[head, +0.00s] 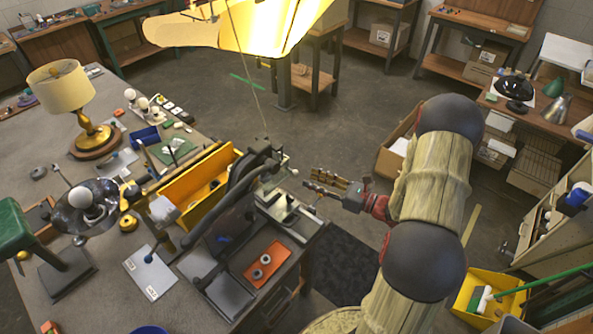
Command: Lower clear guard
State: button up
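A dark machine (240,190) with a curved black arm stands at the right edge of the large grey table. A clear guard cannot be picked out with certainty; the machine's middle is cluttered and small in the head view. My gripper (309,179) reaches in from the right, pointing left. It is just right of the machine's light metal end, apart from it in the picture. Its two fingers look spread, with nothing visible between them.
A yellow bin (200,187) sits behind the machine, and an orange tray (268,264) lies at its front. A lit lampshade (250,25) hangs at the top. A table lamp (62,90) stands at left. Cartons (402,140) and a yellow bucket (490,305) are on the right.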

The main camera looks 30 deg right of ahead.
aim_at(295, 173)
jog(key=x, duration=0.7)
jog(key=shift+a+f, duration=0.1)
jog(key=shift+c, duration=0.6)
jog(key=c, duration=0.8)
grip_shut()
